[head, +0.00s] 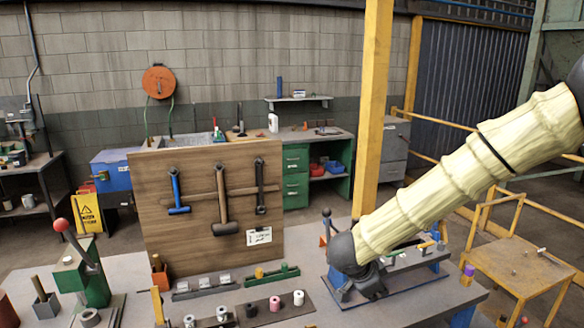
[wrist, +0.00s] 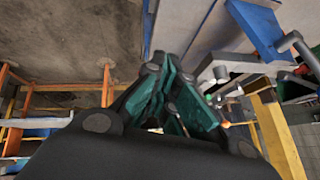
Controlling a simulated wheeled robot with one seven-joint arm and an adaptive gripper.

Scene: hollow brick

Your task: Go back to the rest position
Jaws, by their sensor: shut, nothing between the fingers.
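My gripper (head: 366,287) is at the end of my cream-sleeved arm, which reaches in from the right side of the head view. It points down over the right part of the grey workbench (head: 415,312), in front of a blue fixture (head: 432,258). In the wrist view my gripper (wrist: 172,112) shows teal finger pads drawn together, with nothing held between them. Whether the fingertips touch anything below is hidden.
A wooden tool board (head: 190,225) with hanging hammers and a wrench stands on the bench. A rack of small cylinders (head: 272,308) lies in front. A red-knobbed lever press (head: 92,270) stands left. A yellow post (head: 372,110) rises behind the bench near my arm.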

